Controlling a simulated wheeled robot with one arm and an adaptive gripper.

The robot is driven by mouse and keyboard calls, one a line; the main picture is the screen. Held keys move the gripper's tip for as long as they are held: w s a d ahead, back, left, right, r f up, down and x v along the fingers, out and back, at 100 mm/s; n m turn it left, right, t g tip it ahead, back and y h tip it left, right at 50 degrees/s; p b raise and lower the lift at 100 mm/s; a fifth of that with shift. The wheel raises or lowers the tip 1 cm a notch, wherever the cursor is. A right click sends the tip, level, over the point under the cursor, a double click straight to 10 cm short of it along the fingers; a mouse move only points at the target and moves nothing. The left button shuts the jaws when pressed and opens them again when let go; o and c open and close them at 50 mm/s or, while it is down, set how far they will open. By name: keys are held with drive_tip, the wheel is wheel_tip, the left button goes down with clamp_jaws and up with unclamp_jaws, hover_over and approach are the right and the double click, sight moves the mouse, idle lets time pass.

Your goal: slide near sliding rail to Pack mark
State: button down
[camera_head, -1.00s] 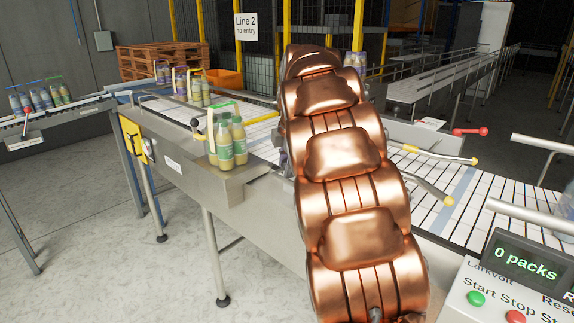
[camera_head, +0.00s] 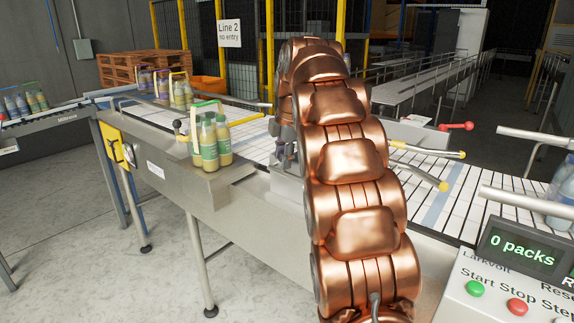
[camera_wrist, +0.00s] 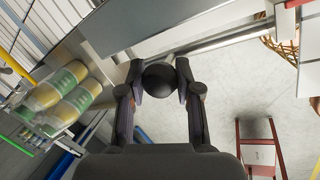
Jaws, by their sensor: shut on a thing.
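My gripper (camera_wrist: 160,82) shows in the wrist view, its two fingers closed on the sides of a round black knob (camera_wrist: 160,75). A grey bar (camera_wrist: 215,38) runs just behind the knob; I cannot tell whether the knob joins it or which part is the near sliding rail. In the head view my copper arm hides the gripper and the knob at the conveyor's near side. I cannot make out a Pack mark in either view.
Green-labelled bottles (camera_head: 209,142) stand on the machine's near ledge, left of my arm. Yellow-tipped bars (camera_head: 420,180) reach over the white conveyor (camera_head: 465,190) at right. A control panel (camera_head: 510,285) reading "0 packs" stands at front right. Grey floor lies open at left.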

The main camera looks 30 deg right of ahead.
drive_tip(key=shift+w+d+r, duration=0.1)
drive_tip(key=shift+w+d, duration=0.05)
drive_tip(key=shift+d, duration=0.15)
drive_tip(key=c, duration=0.8)
unclamp_jaws()
drive_tip(key=shift+o, duration=0.2)
drive_tip(key=v, duration=0.7)
drive_tip(key=shift+r, duration=0.15)
drive_tip(key=shift+a, duration=0.1)
